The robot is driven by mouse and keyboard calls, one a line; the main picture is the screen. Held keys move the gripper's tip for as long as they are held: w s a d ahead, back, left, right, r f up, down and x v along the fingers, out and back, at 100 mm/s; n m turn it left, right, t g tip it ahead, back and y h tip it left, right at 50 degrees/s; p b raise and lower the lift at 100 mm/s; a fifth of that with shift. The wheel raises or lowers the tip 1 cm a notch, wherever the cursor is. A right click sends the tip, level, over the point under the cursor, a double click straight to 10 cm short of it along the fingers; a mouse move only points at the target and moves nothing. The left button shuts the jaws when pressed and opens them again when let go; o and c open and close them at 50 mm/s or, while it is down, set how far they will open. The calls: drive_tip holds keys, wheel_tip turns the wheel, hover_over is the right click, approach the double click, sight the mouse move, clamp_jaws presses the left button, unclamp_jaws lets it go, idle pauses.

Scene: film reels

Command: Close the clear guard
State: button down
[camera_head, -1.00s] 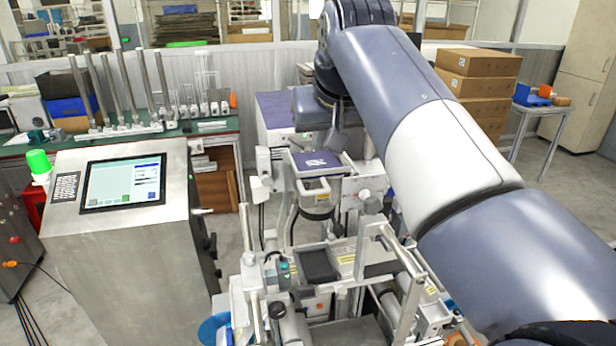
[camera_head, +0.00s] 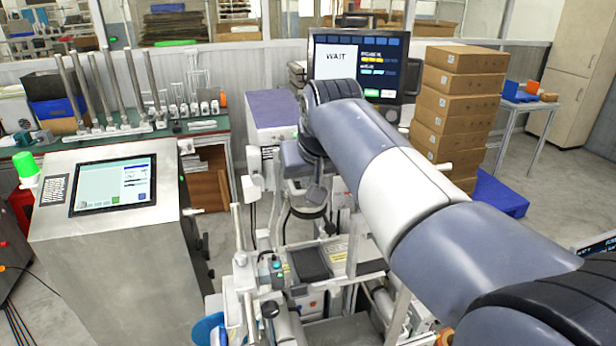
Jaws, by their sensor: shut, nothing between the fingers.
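The machine (camera_head: 310,262) stands at the lower middle, with a dark pad on its top. A pale metal frame (camera_head: 398,312) stands at its right front, partly behind my arm. It looks like part of the guard. I cannot make out the clear panel itself or how far it is open. My gripper (camera_head: 315,194) points down below the wrist, over the back of the machine. It is shut and empty. I cannot tell whether it touches anything. My arm hides the machine's right side.
A steel console (camera_head: 120,240) with a screen stands at left, and a green bench (camera_head: 110,145) behind it. A monitor (camera_head: 358,65) reading WAIT stands behind my arm. Grey floor lies open at far right.

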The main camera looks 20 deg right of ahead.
sight(308, 210)
drive_tip(key=shift+f, duration=0.1)
wheel_tip(308, 210, down, 13)
drive_tip(key=b, duration=0.8)
drive_tip(key=shift+b, duration=0.4)
drive_tip(key=shift+s, duration=0.1)
drive_tip(key=w+r+p+v, duration=0.1)
drive_tip(key=p+v, duration=0.1)
drive_tip(key=v, duration=0.4)
drive_tip(key=w+p+v, duration=0.1)
drive_tip(key=v, duration=0.6)
drive_tip(key=shift+w+r+p, duration=0.3)
drive_tip(key=shift+r+p, duration=0.05)
drive_tip(key=shift+r, duration=0.1)
